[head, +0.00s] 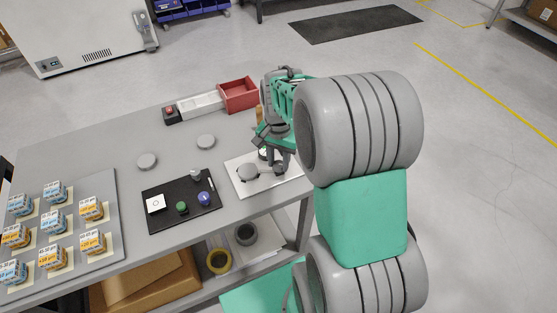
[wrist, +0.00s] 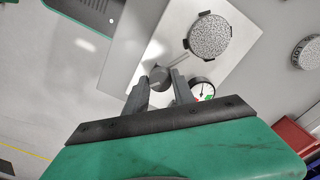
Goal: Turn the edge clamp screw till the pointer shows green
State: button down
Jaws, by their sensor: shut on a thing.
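The mirror fixture is a pale square plate (head: 243,186), also seen in the wrist view (wrist: 178,20). It carries a round speckled disc (wrist: 210,38) held by dark edge clamps. A dark grey round clamp screw (wrist: 159,74) sits beside the disc, at the end of a thin rod. My gripper (wrist: 160,85) is shut on the screw, one finger on each side. In the head view my gripper (head: 279,158) is low over the plate. A small white dial (wrist: 203,89) with a dark pointer and a green patch is partly hidden by the right finger; the pointer's exact reading is too small to tell.
A black tray (head: 167,217) with small parts lies left of the plate. A red bin (head: 238,94) and a white bin (head: 201,105) stand behind. Two grey discs lie on the table (head: 110,140). Labelled boxes (head: 53,258) stand at the far left.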

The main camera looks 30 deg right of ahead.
aim_at(279, 164)
jog(key=shift+m, duration=0.3)
jog(key=c, duration=1.1)
grip_release()
jog(key=shift+o, duration=0.2)
notch_tip(279, 164, up, 8)
jog(key=shift+f, duration=0.1)
